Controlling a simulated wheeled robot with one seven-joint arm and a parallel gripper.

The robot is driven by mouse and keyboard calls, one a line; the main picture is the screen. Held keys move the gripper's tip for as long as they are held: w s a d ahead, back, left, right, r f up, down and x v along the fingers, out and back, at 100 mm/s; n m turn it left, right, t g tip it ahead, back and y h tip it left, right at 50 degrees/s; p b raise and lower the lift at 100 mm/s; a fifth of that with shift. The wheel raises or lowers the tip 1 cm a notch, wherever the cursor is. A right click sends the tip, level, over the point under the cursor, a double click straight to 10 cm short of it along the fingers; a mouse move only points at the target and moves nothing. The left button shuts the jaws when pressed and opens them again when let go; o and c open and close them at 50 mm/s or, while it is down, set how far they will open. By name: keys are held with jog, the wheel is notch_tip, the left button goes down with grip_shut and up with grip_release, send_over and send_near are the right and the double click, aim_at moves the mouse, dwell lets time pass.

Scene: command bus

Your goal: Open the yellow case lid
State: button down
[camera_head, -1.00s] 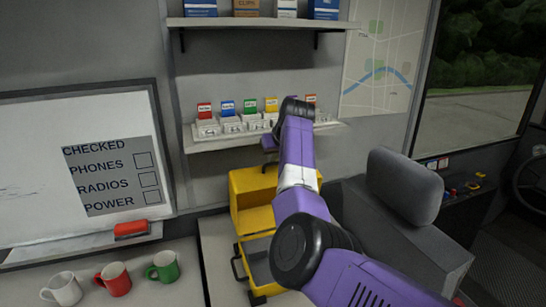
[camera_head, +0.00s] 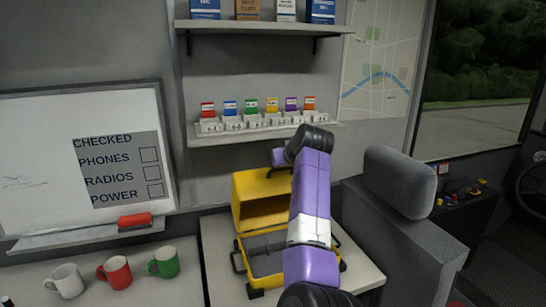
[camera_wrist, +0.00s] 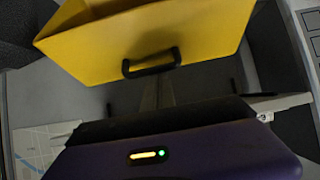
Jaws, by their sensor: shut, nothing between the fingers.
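The yellow case (camera_head: 245,287) sits on the pale counter with its grey tray facing up. Its yellow lid (camera_head: 250,190) stands raised at the back, its hollow inside facing the head camera. My gripper (camera_head: 271,171) is shut and empty at the lid's top edge; whether it touches the lid I cannot tell. My forearm covers the right part of the case and lid. In the wrist view the lid (camera_wrist: 210,40) shows as a broad yellow face with a black handle (camera_wrist: 152,62). The gripper's narrow fingers (camera_wrist: 158,92) are close below that handle in the picture.
A grey seat (camera_head: 402,190) stands close on the right. A shelf (camera_head: 262,131) with small labelled boxes is above the lid. Three mugs (camera_head: 115,274) and a whiteboard (camera_head: 40,170) are at left. Bare counter (camera_head: 215,250) shows left of the case.

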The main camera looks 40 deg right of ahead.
jog(key=shift+s, duration=0.1)
jog(key=b+v, duration=0.2)
jog(key=v, duration=0.6)
jog(key=d+r+m+t+h, duration=0.2)
jog(key=d+r+t+h, duration=0.15)
jog(key=r, duration=0.35)
jog(key=s+a+f+n+t+y, duration=0.1)
jog(key=s+a+f+n+t, duration=0.15)
jog(key=s+a+f, duration=0.75)
jog(key=s+a+f+n+t+y, duration=0.1)
jog(key=s+a+f+n+t, duration=0.15)
jog(key=s+a+f, duration=0.65)
jog(key=s+a+f+g+y, duration=0.1)
jog(key=s+a+f, duration=0.2)
jog(key=s, duration=0.8)
jog(key=s+a+f+g+y, duration=0.1)
jog(key=s+a+f+y, duration=0.1)
jog(key=s, duration=0.9)
jog(key=s+a+f+g+y, duration=0.1)
jog(key=s+a+f, duration=0.4)
jog(key=s, duration=0.7)
jog(key=shift+f+g, duration=0.55)
jog(key=shift+f, duration=0.3)
jog(key=c, duration=1.8)
grip_release()
jog(key=shift+s+f+y, duration=0.2)
jog(key=shift+s+y, duration=0.05)
jog(key=shift+s, duration=0.15)
jog(key=shift+w, duration=0.1)
